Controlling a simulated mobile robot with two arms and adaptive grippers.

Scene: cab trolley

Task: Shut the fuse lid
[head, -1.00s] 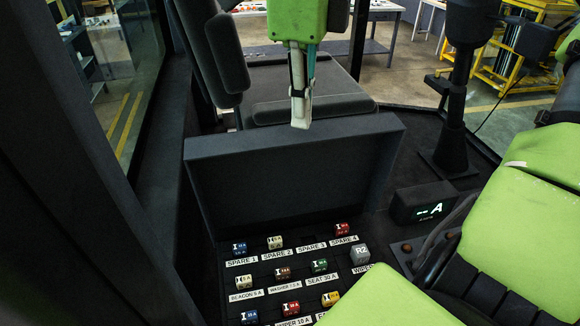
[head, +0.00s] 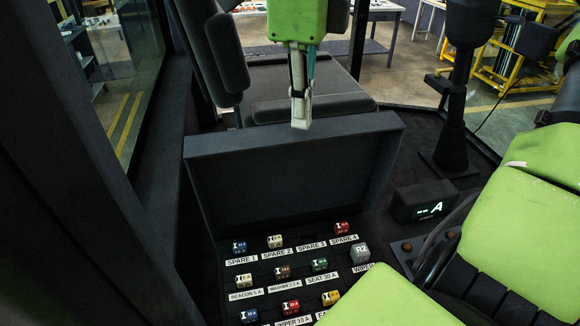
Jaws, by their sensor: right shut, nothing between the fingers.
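The fuse lid (head: 285,175) is a dark panel standing open, upright behind the fuse box. The fuse box (head: 262,270) below it shows rows of coloured fuses with white labels and a grey R2 relay (head: 360,253). My right gripper (head: 300,122) is shut and empty, pointing down at the lid's top edge, in front of the seat. Whether it touches the lid I cannot tell. Green parts of my arm cover the lower right of the fuse box. My left gripper is not in view.
A dark seat (head: 310,98) stands behind the lid. A small display reading "-- A" (head: 428,210) sits right of the fuse box. A black column (head: 455,120) rises at the right. A dark cab post and window are at the left.

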